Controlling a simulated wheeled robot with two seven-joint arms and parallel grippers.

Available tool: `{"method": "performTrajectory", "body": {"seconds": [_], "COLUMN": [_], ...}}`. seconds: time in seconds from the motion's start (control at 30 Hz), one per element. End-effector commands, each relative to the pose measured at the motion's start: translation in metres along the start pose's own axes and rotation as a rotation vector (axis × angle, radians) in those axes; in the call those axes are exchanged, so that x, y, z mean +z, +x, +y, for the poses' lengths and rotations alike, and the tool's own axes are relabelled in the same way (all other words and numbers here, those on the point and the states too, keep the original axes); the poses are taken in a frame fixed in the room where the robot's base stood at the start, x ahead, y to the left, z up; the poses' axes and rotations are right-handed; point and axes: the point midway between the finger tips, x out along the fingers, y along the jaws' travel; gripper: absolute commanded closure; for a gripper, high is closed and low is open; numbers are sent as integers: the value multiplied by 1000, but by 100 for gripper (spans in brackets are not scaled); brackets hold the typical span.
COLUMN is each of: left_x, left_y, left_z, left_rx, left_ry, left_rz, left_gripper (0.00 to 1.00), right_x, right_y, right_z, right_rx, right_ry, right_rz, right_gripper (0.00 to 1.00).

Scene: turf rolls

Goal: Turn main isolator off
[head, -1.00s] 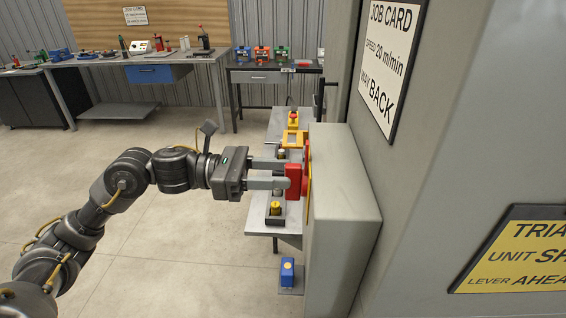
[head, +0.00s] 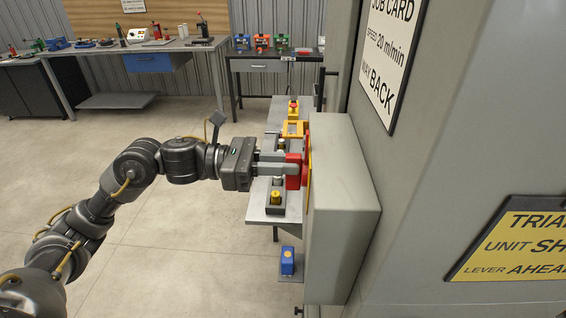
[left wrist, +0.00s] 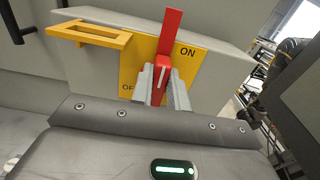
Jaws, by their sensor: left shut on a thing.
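The main isolator is a red lever handle (head: 304,166) on a yellow plate, on the side of a grey cabinet (head: 345,200). In the left wrist view the red handle (left wrist: 170,32) points up, leaning slightly right, beside the word ON on the yellow plate (left wrist: 188,68). The letters OF show lower left, partly hidden by my finger. My left gripper (head: 292,168) reaches in from the left and is shut on the red handle; its fingers (left wrist: 163,84) sit on either side of the handle's lower part. My right gripper is not in view.
A yellow bracket (left wrist: 88,33) juts out left of the handle. A grey bench (head: 262,207) with yellow-topped and red-topped controls stands behind the gripper. A blue box (head: 287,262) sits low beside the cabinet. Open floor (head: 180,255) lies to the left.

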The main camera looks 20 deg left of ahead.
Motion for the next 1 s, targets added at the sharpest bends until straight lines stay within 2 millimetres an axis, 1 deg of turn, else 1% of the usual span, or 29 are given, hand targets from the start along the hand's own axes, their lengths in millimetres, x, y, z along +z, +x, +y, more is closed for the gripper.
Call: {"method": "performTrajectory", "body": {"seconds": [0.17, 0.37, 0.7, 1.0], "left_x": [-1, -2, -3, -6], "left_y": [0, 0, 0, 0], "left_z": [1, 4, 10, 14], "left_rx": [0, 0, 0, 1], "left_ry": [-47, -176, -492, -778], "left_rz": [0, -1, -1, -1], "left_gripper": [100, 100, 100, 100], "right_x": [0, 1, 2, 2], "right_y": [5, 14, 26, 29], "right_z": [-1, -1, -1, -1], "right_rx": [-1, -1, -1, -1], "right_ry": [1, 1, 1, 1], "right_rz": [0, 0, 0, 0], "right_gripper": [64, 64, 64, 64]}}
